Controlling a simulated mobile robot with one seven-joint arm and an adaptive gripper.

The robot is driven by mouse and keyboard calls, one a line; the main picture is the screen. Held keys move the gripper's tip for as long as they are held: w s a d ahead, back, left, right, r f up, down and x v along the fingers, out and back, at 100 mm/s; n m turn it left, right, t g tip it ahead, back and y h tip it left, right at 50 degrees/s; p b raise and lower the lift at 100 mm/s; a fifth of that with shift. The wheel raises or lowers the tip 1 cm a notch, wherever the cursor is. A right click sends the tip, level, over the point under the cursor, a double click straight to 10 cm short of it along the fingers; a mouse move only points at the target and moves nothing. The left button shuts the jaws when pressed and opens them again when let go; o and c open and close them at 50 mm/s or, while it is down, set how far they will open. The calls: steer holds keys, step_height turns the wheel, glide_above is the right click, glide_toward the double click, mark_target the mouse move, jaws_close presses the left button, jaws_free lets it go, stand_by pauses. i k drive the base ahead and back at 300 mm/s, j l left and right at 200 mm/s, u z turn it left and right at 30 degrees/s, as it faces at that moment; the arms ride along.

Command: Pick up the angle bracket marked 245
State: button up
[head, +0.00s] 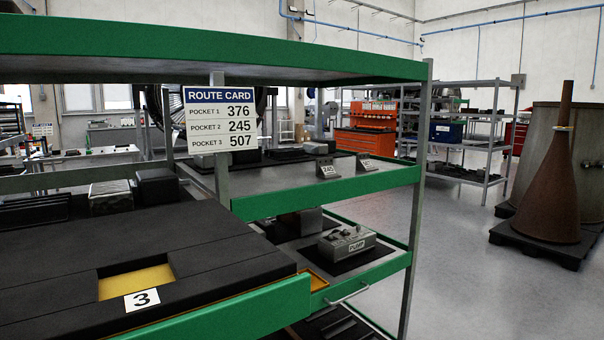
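A small grey angle bracket marked 245 (327,169) stands near the front edge of the green-edged middle shelf (330,190), right of the route card. A second small bracket (365,164) stands to its right, its mark too small to read. The route card (221,119) hangs on the shelf post and lists pocket 1 as 376, pocket 2 as 245 and pocket 3 as 507. In front, a black tray (60,275) has a yellow-floored pocket (137,281) labelled 3, which looks empty. My gripper is not in view.
A green upper shelf (210,50) overhangs the middle shelf. A block marked PUMP (347,243) sits on the lower shelf. Dark blocks (155,186) lie behind the tray. A rusty cone (553,190) stands on a pallet at right. Grey floor (450,270) is clear between.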

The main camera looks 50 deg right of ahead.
mark_target(325, 169)
steer(key=k+z, duration=0.15)
steer(key=z, duration=0.2)
steer(key=k+j+z, duration=0.1)
steer(key=z, duration=0.25)
steer(key=k+z, duration=0.1)
steer(key=z, duration=0.85)
